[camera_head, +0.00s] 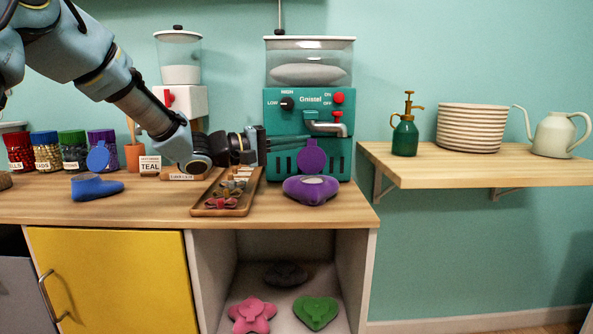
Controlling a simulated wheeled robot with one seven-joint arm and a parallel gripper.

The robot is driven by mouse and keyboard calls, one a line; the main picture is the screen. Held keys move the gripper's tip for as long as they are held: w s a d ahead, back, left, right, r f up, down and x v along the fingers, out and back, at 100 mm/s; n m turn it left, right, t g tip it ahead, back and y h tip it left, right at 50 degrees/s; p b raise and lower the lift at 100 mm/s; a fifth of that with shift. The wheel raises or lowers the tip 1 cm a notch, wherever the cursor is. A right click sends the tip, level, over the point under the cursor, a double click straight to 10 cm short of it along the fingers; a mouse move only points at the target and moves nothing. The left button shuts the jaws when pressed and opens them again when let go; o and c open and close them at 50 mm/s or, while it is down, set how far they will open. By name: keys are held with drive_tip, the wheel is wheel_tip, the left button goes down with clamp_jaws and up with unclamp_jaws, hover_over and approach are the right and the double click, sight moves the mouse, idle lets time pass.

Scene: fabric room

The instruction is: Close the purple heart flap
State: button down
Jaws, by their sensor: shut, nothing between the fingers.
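The purple heart (311,192) sits on the wooden counter in front of the teal machine. Its round purple flap (311,157) stands upright at its back, so the heart is open, with a pale opening on top. My gripper (285,143) reaches in from the left at about the height of the flap, in front of the machine. Its fingers are shut and hold nothing. The fingertips are small and dark against the machine, and I cannot tell whether they touch the flap.
A wooden tray (248,203) of small bows lies left of the heart. The teal machine (285,108) with its spout stands behind. A blue piece (97,188) lies at left. A pink star (251,315) and green heart (316,312) lie in the cubby below. The counter edge is close in front.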

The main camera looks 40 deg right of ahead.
drive_tip(key=s+m+b, duration=0.1)
drive_tip(key=m+b, duration=0.1)
drive_tip(key=b, duration=0.3)
drive_tip(key=s+a+f+m+g+h+b, duration=0.1)
drive_tip(key=m+b, duration=0.1)
drive_tip(key=b, duration=0.4)
drive_tip(key=s+a+f+m+g+b, duration=0.1)
drive_tip(key=m+b, duration=0.1)
drive_tip(key=b, duration=0.3)
drive_tip(key=shift+a, duration=0.2)
drive_tip(key=s+b, duration=0.1)
drive_tip(key=b, duration=0.3)
drive_tip(key=a+f+b, duration=0.1)
drive_tip(key=b, duration=0.3)
drive_tip(key=shift+s+a, duration=0.15)
drive_tip(key=shift+s, duration=0.25)
drive_tip(key=shift+s+a, duration=0.1)
drive_tip(key=p+v, duration=0.2)
drive_tip(key=v, duration=0.8)
drive_tip(key=shift+a+f, duration=0.15)
drive_tip(key=shift+a, duration=0.2)
